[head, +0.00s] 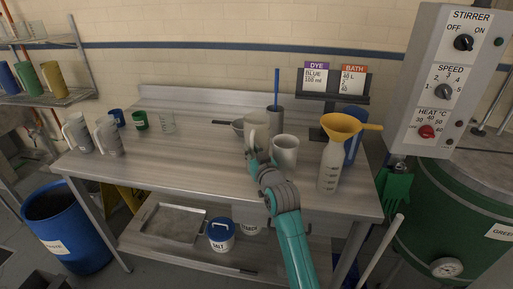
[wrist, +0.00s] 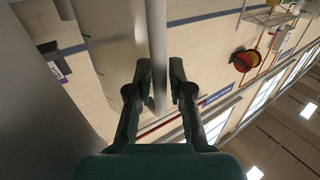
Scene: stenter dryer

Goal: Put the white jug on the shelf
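The white jug (head: 257,124) is upright over the middle of the steel table, among other vessels. My gripper (head: 251,156) is at its near side, low on the jug. In the wrist view my gripper (wrist: 161,78) has one finger on each side of the pale upright handle (wrist: 158,45), and the handle fills the gap between the fingertips. The jug's body (wrist: 118,45) is left of the handle. Whether its base touches the table is hard to tell. The wire shelf (head: 60,99) at the far left holds a blue, a green and a yellow jug.
A bottle with a yellow funnel (head: 330,165) stands right. Two pale jugs (head: 108,138) stand left. The table's front left is clear.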

